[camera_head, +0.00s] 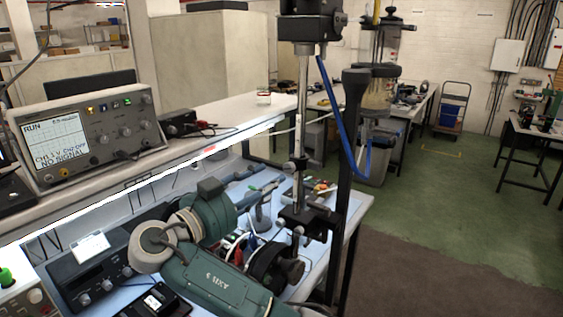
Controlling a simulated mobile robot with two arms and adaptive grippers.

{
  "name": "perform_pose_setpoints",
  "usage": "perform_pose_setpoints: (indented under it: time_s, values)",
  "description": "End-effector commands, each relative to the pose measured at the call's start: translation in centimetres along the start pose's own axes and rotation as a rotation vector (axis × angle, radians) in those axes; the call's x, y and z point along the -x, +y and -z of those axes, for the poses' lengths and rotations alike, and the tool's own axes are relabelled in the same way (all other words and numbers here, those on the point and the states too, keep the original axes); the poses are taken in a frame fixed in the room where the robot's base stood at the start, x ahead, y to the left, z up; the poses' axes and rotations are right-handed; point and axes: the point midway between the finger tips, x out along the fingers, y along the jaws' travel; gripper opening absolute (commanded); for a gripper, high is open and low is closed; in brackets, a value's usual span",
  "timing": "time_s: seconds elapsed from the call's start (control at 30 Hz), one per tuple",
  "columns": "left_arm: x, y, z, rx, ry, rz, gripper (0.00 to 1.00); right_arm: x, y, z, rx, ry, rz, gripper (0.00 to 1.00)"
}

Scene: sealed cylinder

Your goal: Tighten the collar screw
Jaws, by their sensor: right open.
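A vertical metal rod (302,100) stands at the bench's right end. A small dark collar (298,166) sits around it, with what looks like a small screw on its left side. A larger black clamp block (307,221) is lower on the rod. My right arm comes in from the bottom and bends at a cream joint. Its gripper (269,177) points toward the rod, fingers open and empty, and appears just left of the collar and apart from it. The screw is too small to show how tight it is. My left gripper is out of view.
An oscilloscope (88,135) reading "NO SIGNAL" stands on the upper shelf. A black post (352,130) and a blue tube (330,95) are close to the rod's right. A glass cylinder (383,45) stands behind.

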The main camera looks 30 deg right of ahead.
Motion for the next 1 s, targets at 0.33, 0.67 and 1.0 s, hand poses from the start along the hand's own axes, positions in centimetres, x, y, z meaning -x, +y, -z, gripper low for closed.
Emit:
perform_pose_setpoints:
  time_s: [0.33, 0.67, 1.0]
  values:
    - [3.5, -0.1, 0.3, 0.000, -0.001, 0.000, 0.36, -5.5, -0.2, 0.3, 0.003, 0.002, 0.000, 0.40]
    - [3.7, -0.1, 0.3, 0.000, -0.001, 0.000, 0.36, -6.3, 0.0, 0.0, 0.001, -0.001, 0.000, 0.40]
    - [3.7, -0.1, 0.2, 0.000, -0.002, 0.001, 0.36, -6.2, -0.1, 0.1, 0.001, 0.000, 0.000, 0.00]
